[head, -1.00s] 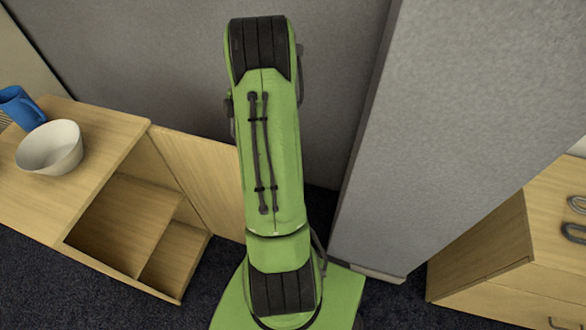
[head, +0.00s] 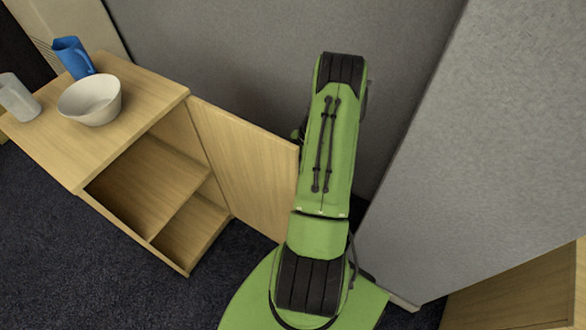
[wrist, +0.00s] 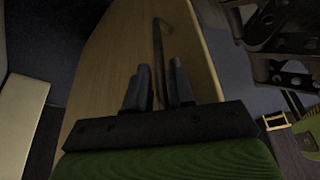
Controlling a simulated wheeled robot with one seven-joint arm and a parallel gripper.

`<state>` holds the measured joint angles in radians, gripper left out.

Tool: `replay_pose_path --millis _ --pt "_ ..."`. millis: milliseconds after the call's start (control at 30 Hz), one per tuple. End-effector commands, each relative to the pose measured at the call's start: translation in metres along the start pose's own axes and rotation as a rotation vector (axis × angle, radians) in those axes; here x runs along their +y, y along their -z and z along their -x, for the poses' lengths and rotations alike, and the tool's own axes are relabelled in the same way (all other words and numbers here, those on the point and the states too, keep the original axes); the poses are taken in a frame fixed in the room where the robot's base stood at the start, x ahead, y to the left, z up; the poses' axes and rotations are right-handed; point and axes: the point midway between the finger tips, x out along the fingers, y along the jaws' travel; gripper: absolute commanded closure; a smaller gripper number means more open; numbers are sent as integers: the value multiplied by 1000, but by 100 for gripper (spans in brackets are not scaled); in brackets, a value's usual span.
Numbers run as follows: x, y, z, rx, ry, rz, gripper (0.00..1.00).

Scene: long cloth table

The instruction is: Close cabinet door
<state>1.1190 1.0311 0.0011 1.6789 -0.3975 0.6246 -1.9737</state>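The wooden cabinet (head: 150,105) stands at the left in the head view, with its front compartments exposed. Its door (head: 240,160) is swung wide open, reaching right from the cabinet toward my green arm, which hides the door's far end. In the wrist view a wooden panel that looks like the door (wrist: 110,55) fills the middle, with a dark bar handle (wrist: 158,45) on it. My gripper (wrist: 158,72) faces this panel with its two fingers apart. The handle lines up with the gap between them; contact cannot be told. The gripper is hidden in the head view.
A white bowl (head: 90,100), a blue pitcher (head: 73,58) and a pale cup (head: 18,98) stand on the cabinet top. A grey partition (head: 480,130) rises close on the right, another behind. Dark carpet (head: 70,240) is free before the cabinet.

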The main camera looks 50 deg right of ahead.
Motion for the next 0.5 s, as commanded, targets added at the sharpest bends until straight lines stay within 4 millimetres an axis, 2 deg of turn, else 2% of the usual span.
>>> replay_pose_path --millis 100,367,500 --pt "0 0 -13 0 1 0 77" --pt "0 0 -15 -1 -1 0 77" --pt "0 0 -15 -1 -1 0 95"
